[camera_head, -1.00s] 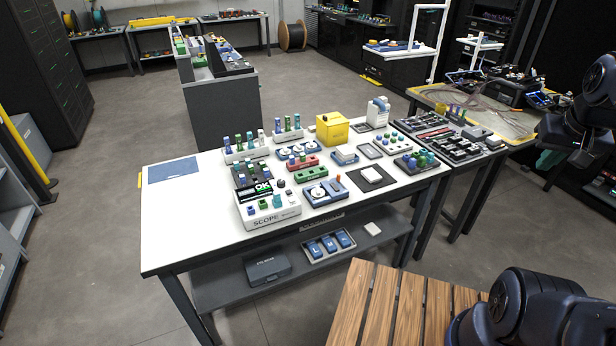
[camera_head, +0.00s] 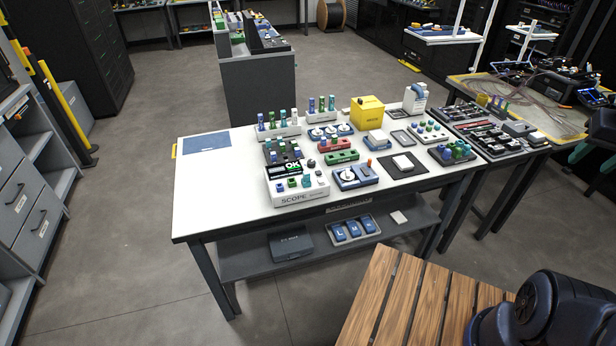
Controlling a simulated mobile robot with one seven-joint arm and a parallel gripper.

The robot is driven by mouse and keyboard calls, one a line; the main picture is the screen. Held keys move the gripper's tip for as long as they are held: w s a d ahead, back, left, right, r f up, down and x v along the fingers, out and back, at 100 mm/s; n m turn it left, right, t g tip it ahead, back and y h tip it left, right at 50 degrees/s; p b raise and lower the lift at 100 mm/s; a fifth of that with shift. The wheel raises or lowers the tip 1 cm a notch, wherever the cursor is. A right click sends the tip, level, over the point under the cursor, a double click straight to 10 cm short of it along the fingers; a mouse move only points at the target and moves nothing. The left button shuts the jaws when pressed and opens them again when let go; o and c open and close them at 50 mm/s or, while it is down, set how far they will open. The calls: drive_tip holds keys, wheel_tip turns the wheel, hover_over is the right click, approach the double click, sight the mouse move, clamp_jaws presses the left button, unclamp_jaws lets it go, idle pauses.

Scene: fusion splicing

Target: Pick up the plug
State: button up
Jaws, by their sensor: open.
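Several small plug-like pieces in blue, green, teal and white stand in racks on the white worktable (camera_head: 215,185). One white rack (camera_head: 276,132) is at the back left, another rack (camera_head: 322,115) stands to its right, and a dark block (camera_head: 452,153) with green and blue pieces is at the right. The pieces are too small to tell which one is the plug. My gripper is not in view; only a dark part of my own body shows at the bottom right.
A slatted wooden top (camera_head: 410,305) is in front. Grey floor is free at left.

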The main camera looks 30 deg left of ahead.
drive_tip(key=w+a+m+g+y, duration=0.1)
drive_tip(key=w+a+m, duration=0.1)
drive_tip(key=w+a, duration=0.75)
drive_tip(key=w+a+m+g, duration=0.1)
drive_tip(key=w+a, duration=0.5)
drive_tip(key=a, duration=0.6)
drive_tip(key=m+g+h, duration=0.1)
drive_tip(key=m+g, duration=0.2)
drive_tip(key=m, duration=0.3)
approach(306, 172)
drive_tip(key=shift+s+d+f, duration=0.15)
drive_tip(key=shift+s+d, duration=0.1)
drive_tip(key=shift+s, duration=0.2)
wheel_tip(306, 172, down, 5)
drive_tip(key=shift+r, duration=0.1)
drive_tip(key=shift+w+a+f, duration=0.1)
drive_tip(key=shift+f, duration=1.25)
drive_tip(key=shift+w+a+f, duration=0.1)
drive_tip(key=shift+w+f, duration=0.05)
drive_tip(key=shift+f, duration=1.2)
drive_tip(key=c, duration=0.9)
